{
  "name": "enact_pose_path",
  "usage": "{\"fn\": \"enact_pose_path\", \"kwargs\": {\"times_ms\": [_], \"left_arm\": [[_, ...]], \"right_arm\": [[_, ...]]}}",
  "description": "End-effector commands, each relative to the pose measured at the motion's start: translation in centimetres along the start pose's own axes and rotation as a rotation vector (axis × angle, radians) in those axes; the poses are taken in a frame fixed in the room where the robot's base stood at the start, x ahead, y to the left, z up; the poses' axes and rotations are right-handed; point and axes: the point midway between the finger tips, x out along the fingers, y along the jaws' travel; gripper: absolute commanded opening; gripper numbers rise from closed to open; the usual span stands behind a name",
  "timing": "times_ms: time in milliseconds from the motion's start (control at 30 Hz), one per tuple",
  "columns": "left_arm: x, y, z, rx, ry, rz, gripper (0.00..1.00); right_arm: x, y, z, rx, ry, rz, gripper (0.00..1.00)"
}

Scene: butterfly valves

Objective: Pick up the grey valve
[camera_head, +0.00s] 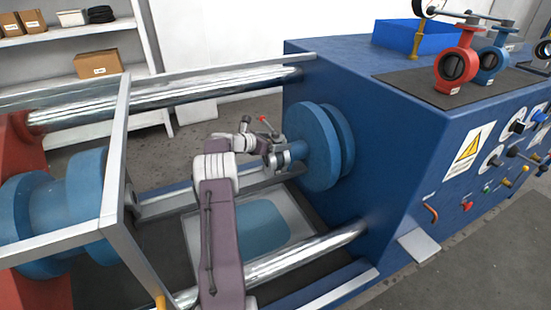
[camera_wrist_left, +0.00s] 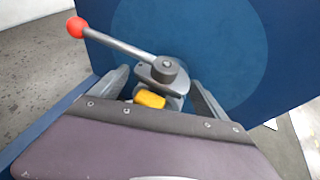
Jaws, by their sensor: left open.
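The grey valve (camera_wrist_left: 168,70) shows in the left wrist view, with a long lever ending in a red ball knob. A small yellow part sits at its near side. In the head view its lever (camera_head: 268,128) stands up just in front of the round blue flange. My left gripper (camera_wrist_left: 158,90) is open, with one finger on each side of the valve's lower body. I cannot tell whether the fingers touch it. In the head view my left gripper (camera_head: 277,154) hides much of the valve. My right gripper is not in view.
The blue flange (camera_head: 317,148) is on the side of a large blue machine (camera_head: 385,150), close beyond my left gripper. Metal bars (camera_head: 185,97) run left from it. A red valve (camera_head: 454,68) and a blue valve (camera_head: 491,62) stand on the machine's dark top.

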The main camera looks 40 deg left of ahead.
Motion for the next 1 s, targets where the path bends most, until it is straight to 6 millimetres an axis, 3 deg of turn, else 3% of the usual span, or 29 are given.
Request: {"fn": "enact_pose_path", "kwargs": {"times_ms": [233,533,800,1000], "left_arm": [[0.3,0.0,0.0,0.000,0.000,0.001,0.86],[0.3,0.0,0.0,0.001,0.001,0.000,0.02],[0.1,0.0,0.8,0.005,-0.004,0.001,0.00],[-1.5,0.0,4.8,0.008,-0.007,0.003,0.00]], "right_arm": [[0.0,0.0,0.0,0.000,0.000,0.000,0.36],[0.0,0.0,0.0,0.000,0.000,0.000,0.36],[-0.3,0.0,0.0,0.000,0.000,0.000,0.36],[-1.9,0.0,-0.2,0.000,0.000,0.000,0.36]]}}
